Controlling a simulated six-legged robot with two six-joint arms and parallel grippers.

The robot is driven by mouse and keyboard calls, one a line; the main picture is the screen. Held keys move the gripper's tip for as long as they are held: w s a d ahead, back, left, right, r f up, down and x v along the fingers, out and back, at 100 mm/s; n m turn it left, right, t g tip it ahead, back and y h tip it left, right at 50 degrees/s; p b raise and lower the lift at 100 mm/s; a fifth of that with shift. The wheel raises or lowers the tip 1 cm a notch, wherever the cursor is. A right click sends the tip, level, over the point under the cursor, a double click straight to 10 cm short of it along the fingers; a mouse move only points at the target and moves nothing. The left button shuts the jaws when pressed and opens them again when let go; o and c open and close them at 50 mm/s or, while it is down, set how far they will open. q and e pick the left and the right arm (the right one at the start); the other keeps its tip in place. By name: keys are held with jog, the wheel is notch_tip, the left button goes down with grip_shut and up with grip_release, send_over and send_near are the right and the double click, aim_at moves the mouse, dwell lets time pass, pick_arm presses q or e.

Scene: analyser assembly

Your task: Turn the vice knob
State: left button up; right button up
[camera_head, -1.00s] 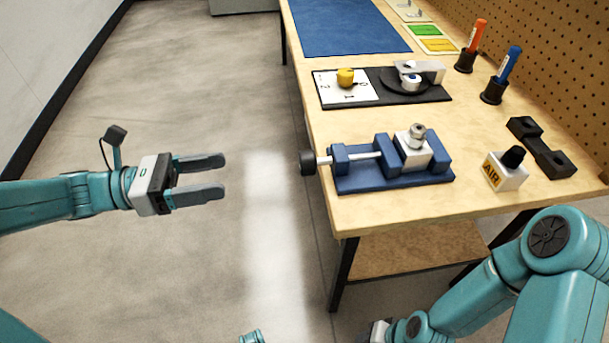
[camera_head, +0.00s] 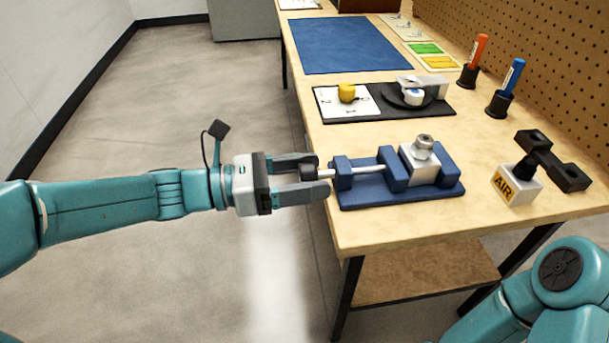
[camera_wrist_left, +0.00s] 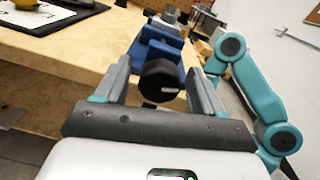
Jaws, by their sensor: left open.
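The blue vice (camera_head: 397,178) sits near the front left edge of the workbench, with a silver block and a metal fitting held between its jaws. Its black round knob (camera_head: 308,172) sticks out past the table's left edge on a metal screw. My left gripper (camera_head: 314,174) is open, with one finger on each side of the knob. In the left wrist view the knob (camera_wrist_left: 160,80) is between the fingers, with visible gaps beside it; its face has a short white mark. My right gripper is out of the head view; only part of my right arm shows.
A white AIR block (camera_head: 516,184) with a black knob stands right of the vice. Behind it are a black dark-based fixture (camera_head: 385,112), a blue mat (camera_head: 348,45), and two pens in holders (camera_head: 500,103). A black bracket (camera_head: 553,160) lies at right. The floor left of the bench is clear.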

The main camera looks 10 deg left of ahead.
pick_arm(q)
jog(key=c, duration=1.1)
jog(key=shift+o, duration=0.3)
jog(key=shift+f+m, duration=0.1)
jog(key=shift+m, duration=0.2)
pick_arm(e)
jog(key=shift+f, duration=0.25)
pick_arm(q)
jog(key=m+b, duration=0.2)
jog(key=shift+f+m, duration=0.1)
jog(key=shift+m, duration=0.3)
jog(key=shift+m+b, duration=1.4)
jog(key=shift+m, duration=0.4)
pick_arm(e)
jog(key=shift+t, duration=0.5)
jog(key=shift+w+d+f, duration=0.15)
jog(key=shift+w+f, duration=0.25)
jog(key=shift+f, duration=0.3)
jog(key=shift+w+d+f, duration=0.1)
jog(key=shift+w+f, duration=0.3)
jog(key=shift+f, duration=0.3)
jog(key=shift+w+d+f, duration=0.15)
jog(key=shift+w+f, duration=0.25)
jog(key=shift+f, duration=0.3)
pick_arm(q)
jog(key=o, duration=1)
